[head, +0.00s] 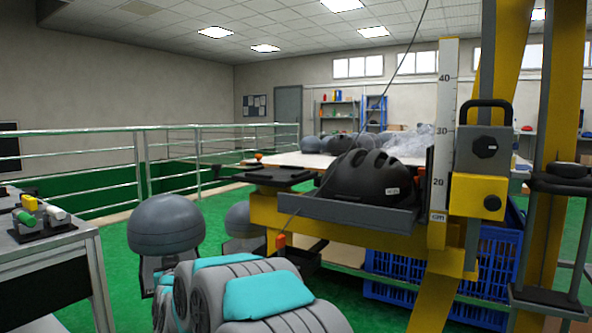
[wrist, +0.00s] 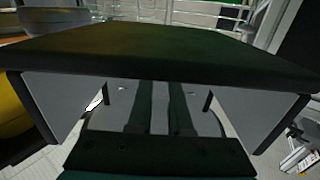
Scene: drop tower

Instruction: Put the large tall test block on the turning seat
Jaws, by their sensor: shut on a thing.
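In the wrist view a wide block (wrist: 165,50) with a dark top and grey sides fills the middle; I take it to be the large tall test block. My gripper (wrist: 160,105) shows there as two dark fingers reaching to this block, shut on it. The finger contact is partly hidden under the dark top. In the head view my gripper and the block cannot be made out behind my grey and teal arm. I cannot tell for sure which part is the turning seat; a flat black plate (head: 282,177) lies left of the helmet.
The yellow drop tower (head: 440,262) carries a black helmet (head: 368,181) on a grey tray, beside a scale (head: 444,120). A grey dome (head: 165,225) stands left of my arm. Blue crates (head: 400,268) stand behind. A bench (head: 50,250) is at left. Green floor lies open near the railing.

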